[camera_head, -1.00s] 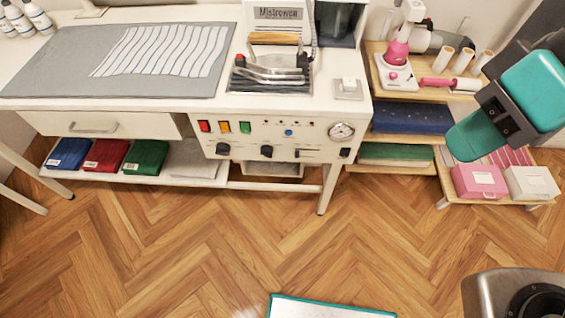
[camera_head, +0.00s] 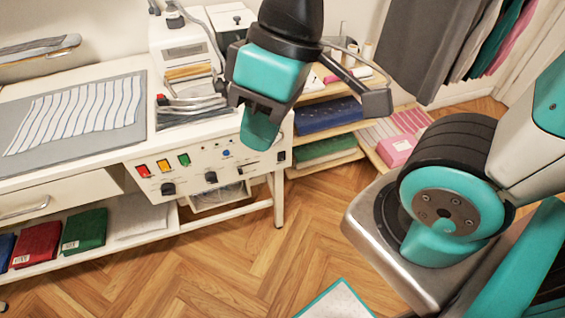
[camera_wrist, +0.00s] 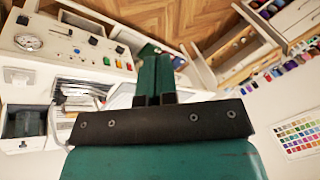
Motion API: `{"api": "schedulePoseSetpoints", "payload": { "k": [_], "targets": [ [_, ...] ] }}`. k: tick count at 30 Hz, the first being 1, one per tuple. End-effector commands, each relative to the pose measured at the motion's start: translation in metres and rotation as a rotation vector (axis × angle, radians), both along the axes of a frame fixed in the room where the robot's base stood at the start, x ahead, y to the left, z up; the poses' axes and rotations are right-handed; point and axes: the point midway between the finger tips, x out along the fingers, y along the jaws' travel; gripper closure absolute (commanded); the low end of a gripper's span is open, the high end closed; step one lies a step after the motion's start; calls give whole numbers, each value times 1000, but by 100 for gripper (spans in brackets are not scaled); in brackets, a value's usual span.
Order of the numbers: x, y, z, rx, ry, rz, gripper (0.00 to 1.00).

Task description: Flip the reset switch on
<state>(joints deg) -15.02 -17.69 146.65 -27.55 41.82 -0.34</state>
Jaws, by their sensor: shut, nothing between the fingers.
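The white control panel (camera_head: 205,165) on the front of the ironing table carries a red switch (camera_head: 143,170), a yellow switch (camera_head: 164,165), a green switch (camera_head: 184,159), a blue button (camera_head: 226,153) and black knobs. No reset label is readable, so I cannot tell which one is the reset switch. My gripper (camera_head: 260,132) is shut and empty, in front of the panel's right part in the head view, hiding the gauge there. In the wrist view the panel (camera_wrist: 75,48) shows upside down, with its gauge (camera_wrist: 28,42) at left; my gripper (camera_wrist: 150,50) points toward its coloured-switch end. No contact is visible.
Shelves with a blue fabric stack (camera_head: 328,115) stand right of the table. Folded cloths (camera_head: 85,230) lie below. The wooden floor (camera_head: 235,260) in front is clear.

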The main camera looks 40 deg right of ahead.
Motion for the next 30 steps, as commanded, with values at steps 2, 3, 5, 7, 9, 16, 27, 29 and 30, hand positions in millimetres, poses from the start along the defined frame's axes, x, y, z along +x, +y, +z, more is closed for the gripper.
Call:
{"api": "schedulePoseSetpoints", "payload": {
  "k": [2, 3, 5, 7, 9, 16, 27, 29, 30],
  "targets": [
    [6, -2, -14, 5, -11, 4, 100],
    [12, -5, -24, 9, -22, 11, 100],
    [25, -11, -45, 18, -49, 28, 100],
    [44, -20, -78, 30, -95, 58, 100],
    [68, -33, -116, 38, -157, 92, 100],
    [139, -102, -240, 3, -394, 218, 100],
    [187, -235, -399, -212, -665, 386, 100],
    [189, -247, -410, -239, -683, 404, 100],
    [189, -252, -416, -251, -691, 414, 100]
  ]
}}
